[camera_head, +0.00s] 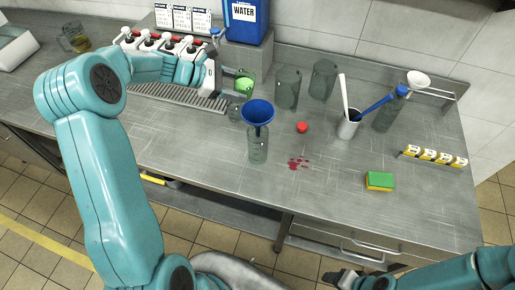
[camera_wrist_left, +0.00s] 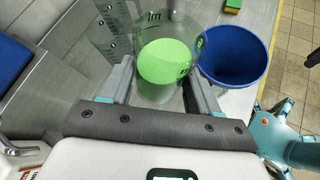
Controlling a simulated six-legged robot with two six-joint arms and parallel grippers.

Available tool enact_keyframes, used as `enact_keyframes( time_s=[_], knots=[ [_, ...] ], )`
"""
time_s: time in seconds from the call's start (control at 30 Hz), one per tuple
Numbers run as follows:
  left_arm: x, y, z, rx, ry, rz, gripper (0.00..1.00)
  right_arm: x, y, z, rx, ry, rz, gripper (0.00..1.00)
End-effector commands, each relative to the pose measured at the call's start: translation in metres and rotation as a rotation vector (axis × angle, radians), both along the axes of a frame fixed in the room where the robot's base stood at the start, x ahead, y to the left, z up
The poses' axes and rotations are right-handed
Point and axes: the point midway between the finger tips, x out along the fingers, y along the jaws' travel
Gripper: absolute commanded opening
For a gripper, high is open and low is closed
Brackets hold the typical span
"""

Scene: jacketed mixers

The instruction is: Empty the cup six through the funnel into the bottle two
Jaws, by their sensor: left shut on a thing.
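My left gripper (camera_head: 232,84) is shut on a clear cup (camera_wrist_left: 150,92) with bright green liquid in it, also seen in the head view (camera_head: 244,83). The cup's number cannot be read. It is held above the counter, behind and left of a blue funnel (camera_head: 258,112). The funnel sits in the mouth of a clear bottle (camera_head: 257,149) standing near the counter's front edge; no number is readable on it. In the left wrist view the funnel (camera_wrist_left: 233,57) is just right of the cup. My right gripper (camera_head: 350,279) is low at the bottom right, its jaws unclear.
Two clear beakers (camera_head: 288,88) stand behind the funnel. A blue water container (camera_head: 246,22) stands at the back.

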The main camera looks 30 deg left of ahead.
Motion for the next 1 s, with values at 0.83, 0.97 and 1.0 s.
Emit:
enact_keyframes(
  time_s=[0.83,0.97,1.0],
  knots=[
    [-0.005,-0.008,-0.013,0.135,-0.088,-0.001,0.26,0.0,0.0,-0.05,0.0,0.0,0.0,0.58],
    [-0.006,-0.01,-0.013,0.161,-0.105,-0.001,0.26,0.0,0.0,-0.057,0.0,0.0,0.0,0.58],
    [-0.006,-0.01,-0.012,0.169,-0.111,0.0,0.26,0.0,0.0,-0.059,0.0,0.0,0.0,0.58]
  ],
)
